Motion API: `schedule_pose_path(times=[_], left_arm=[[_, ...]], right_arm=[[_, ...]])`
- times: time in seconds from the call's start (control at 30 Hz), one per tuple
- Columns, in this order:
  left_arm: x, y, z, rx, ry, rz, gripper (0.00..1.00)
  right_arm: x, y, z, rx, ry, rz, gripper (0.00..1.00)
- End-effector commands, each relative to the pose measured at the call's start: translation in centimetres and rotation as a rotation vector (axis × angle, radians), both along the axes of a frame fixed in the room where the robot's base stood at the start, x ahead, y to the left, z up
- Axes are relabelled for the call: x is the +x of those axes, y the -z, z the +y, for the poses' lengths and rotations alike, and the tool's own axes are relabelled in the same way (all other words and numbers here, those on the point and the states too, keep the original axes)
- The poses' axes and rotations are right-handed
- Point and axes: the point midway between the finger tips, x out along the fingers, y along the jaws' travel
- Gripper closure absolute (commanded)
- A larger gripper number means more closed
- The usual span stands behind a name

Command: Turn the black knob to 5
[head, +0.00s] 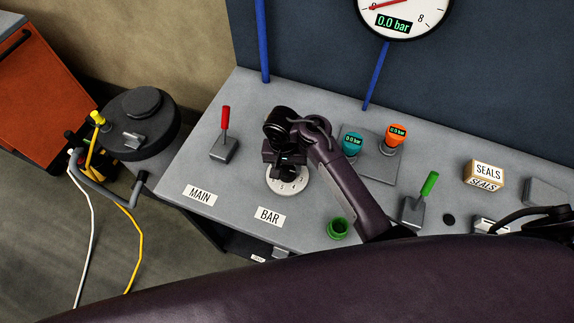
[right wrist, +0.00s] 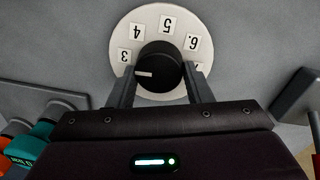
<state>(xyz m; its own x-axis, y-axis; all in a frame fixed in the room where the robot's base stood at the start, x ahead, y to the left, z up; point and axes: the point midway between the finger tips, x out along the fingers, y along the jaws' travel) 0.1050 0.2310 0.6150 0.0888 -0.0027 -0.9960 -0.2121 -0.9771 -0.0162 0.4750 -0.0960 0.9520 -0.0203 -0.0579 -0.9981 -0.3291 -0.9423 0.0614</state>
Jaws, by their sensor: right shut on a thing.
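The black knob (right wrist: 160,66) sits on a round white dial (right wrist: 148,22) with number labels from 3 to 7 in view. In the right wrist view its white pointer line points left, just below the label 3, and the 5 is at the top of the picture. My right gripper (right wrist: 159,88) is shut on the knob, one finger on each side. In the head view my right gripper (head: 286,170) is over the dial (head: 288,185) and hides the knob. My left gripper is not in view.
The panel has a red-handled lever (head: 225,120), teal (head: 352,141) and orange (head: 396,134) gauges beside my right arm, a green-handled lever (head: 428,186) and a green ring (head: 339,228). The wall gauge (head: 400,12) reads 0.0 bar. A SEALS box (head: 484,173) stands at the right.

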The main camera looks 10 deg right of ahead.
Motion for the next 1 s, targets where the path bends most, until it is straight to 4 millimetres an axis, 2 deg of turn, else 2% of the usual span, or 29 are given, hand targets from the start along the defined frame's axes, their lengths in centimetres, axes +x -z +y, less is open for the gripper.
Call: schedule_pose_path(times=[0.27, 1.0], left_arm=[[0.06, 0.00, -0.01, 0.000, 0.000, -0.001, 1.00], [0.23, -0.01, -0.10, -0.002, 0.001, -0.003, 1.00]], right_arm=[[-0.01, -0.01, 0.07, -0.001, -0.191, -0.002, 0.77], [-0.18, -0.02, 0.29, -0.001, -0.895, -0.001, 0.77]])
